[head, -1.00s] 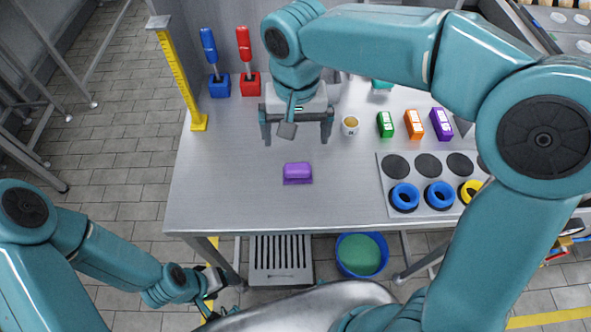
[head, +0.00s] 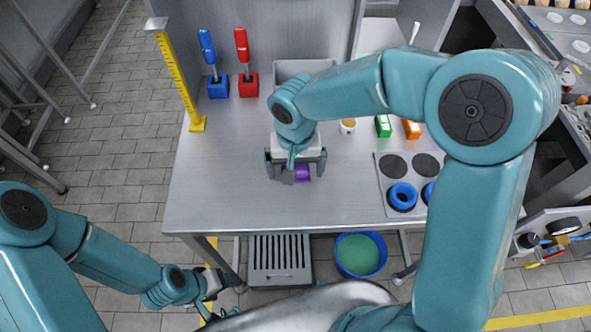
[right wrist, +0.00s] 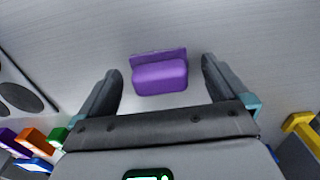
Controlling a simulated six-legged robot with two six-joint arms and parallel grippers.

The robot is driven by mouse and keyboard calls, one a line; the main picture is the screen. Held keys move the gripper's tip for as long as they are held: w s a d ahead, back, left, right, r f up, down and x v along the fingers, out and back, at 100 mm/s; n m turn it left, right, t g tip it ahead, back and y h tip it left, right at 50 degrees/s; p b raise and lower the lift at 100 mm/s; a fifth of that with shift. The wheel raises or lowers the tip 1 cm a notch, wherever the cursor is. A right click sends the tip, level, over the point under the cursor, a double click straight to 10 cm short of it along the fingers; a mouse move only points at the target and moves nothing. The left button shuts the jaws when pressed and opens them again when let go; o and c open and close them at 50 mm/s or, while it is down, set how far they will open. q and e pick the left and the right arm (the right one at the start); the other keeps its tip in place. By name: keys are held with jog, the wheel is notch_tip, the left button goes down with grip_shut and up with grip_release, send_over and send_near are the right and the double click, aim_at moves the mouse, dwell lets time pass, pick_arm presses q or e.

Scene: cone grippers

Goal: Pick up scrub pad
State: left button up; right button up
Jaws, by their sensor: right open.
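The purple scrub pad (head: 302,173) lies on the metal table (head: 240,205), partly hidden behind my right gripper in the head view. In the right wrist view the scrub pad (right wrist: 159,75) lies between and just beyond the two fingertips, with a thin edge along its far side. My right gripper (head: 296,176) is open and empty, its fingers apart on either side of the pad; the fingers also show in the right wrist view (right wrist: 161,78). My left gripper (head: 217,287) is low at the left, off the table; its jaws are too small to read.
Blue (head: 218,87) and red (head: 248,85) holders with upright tools stand at the back left near a yellow post (head: 184,85). A cup (head: 348,126), small coloured boxes and a panel with blue rings (head: 402,196) are on the right. The table's front left is clear.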

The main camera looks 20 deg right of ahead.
aim_at(296, 167)
jog(key=shift+w, duration=0.1)
jog(key=c, duration=1.1)
jog(key=shift+c, duration=0.2)
notch_tip(296, 167, up, 20)
jog(key=p, duration=0.1)
